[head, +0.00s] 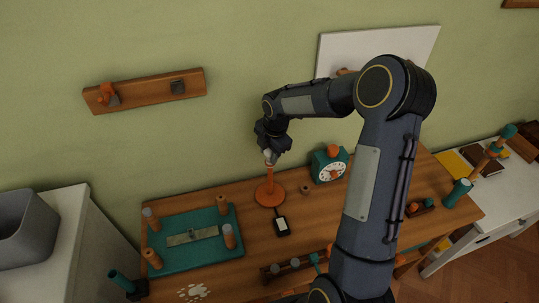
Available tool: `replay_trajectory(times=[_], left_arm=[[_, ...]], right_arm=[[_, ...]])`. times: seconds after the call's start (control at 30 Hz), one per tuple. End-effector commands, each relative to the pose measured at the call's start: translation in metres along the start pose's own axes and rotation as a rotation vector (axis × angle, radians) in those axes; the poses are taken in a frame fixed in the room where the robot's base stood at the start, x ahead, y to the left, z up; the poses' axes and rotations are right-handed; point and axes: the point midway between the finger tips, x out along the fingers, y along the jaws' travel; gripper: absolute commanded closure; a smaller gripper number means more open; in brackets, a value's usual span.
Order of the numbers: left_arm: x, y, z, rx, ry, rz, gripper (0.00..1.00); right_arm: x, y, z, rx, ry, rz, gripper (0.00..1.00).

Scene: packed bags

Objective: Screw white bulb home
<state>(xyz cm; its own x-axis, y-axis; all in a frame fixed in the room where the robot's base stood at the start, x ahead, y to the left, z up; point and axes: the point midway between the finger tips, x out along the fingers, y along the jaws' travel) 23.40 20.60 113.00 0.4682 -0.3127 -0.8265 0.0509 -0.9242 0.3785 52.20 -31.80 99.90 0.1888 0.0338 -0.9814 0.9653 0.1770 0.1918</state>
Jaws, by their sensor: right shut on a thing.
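The white bulb (269,155) shows as a small pale shape at the top of an orange lamp stand (269,190). The stand is upright, with a round base on the wooden table (330,222). My right gripper (271,150) points down over the stand and is shut on the white bulb. The dark fingers hide most of the bulb, so how deep it sits in the socket cannot be told. My left gripper is not in the head view.
A rack (290,267) with bulb-like pieces is near the front.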

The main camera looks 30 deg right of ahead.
Motion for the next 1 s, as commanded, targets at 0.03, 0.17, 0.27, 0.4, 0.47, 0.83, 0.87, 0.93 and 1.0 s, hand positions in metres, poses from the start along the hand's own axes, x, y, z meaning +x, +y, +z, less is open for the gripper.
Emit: replay_trajectory(times=[0.03,0.17,0.27,0.4,0.47,0.83,0.87,0.93,1.0], left_arm=[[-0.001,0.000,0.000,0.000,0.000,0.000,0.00],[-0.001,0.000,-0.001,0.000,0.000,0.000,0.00],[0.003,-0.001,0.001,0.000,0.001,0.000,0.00],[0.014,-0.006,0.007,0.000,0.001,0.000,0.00],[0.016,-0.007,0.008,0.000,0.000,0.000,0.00],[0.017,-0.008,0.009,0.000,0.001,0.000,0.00],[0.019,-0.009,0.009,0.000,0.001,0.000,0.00],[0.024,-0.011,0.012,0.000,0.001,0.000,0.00],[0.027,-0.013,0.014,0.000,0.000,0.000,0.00]], right_arm=[[-0.001,0.001,0.000,0.001,0.000,0.001,0.91],[-0.001,0.001,0.000,0.000,0.000,0.001,0.91],[0.001,0.001,0.000,0.026,-0.006,0.002,0.91],[0.003,0.002,-0.001,0.182,-0.037,0.005,0.91],[0.002,0.002,0.000,0.242,-0.049,0.004,0.91],[0.000,0.002,0.000,0.310,-0.061,0.003,0.91],[0.001,0.002,0.000,0.330,-0.065,0.003,0.91],[0.002,0.003,0.000,0.407,-0.080,0.005,0.91],[0.002,0.003,0.000,0.492,-0.097,0.005,0.91]])
